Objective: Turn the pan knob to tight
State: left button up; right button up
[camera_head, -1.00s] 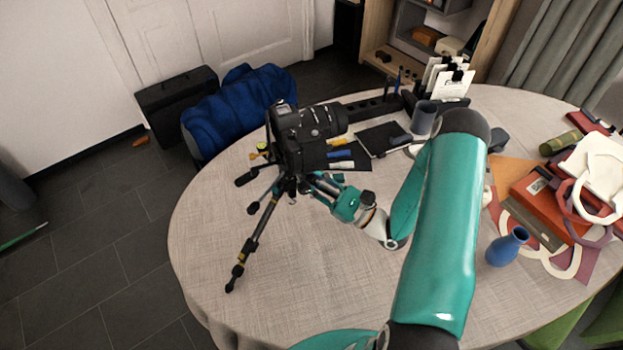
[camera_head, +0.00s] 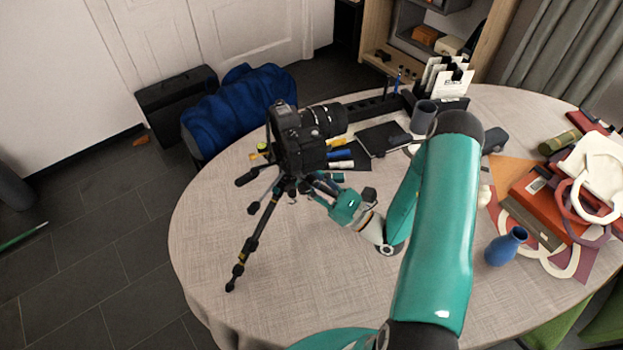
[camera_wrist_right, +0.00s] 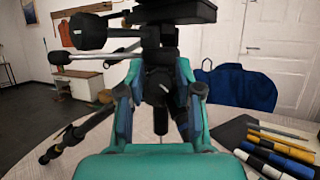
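A black camera (camera_head: 300,138) with a lens stands on a black tripod (camera_head: 262,222) on the round table (camera_head: 330,270). My right gripper (camera_head: 318,184) reaches in from the right, under the camera, at the tripod head. In the right wrist view, its two teal and dark fingers (camera_wrist_right: 158,98) stand apart on either side of a black part of the tripod head (camera_wrist_right: 158,82), likely the pan knob. I cannot tell whether both pads touch it. In the head view the knob is hidden behind the gripper and camera. My left gripper is not in view.
Tripod handles (camera_wrist_right: 88,32) stick out left of the gripper in the wrist view. Markers lie on a dark mat (camera_wrist_right: 245,135) to its right. A black notebook (camera_head: 384,138), a blue vase (camera_head: 506,246) and red items lie farther right. The front of the table is clear.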

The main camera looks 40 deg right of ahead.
jog(key=shift+o, duration=0.7)
jog(key=shift+s, duration=0.1)
jog(key=v, duration=1.1)
jog(key=shift+s+f, duration=0.3)
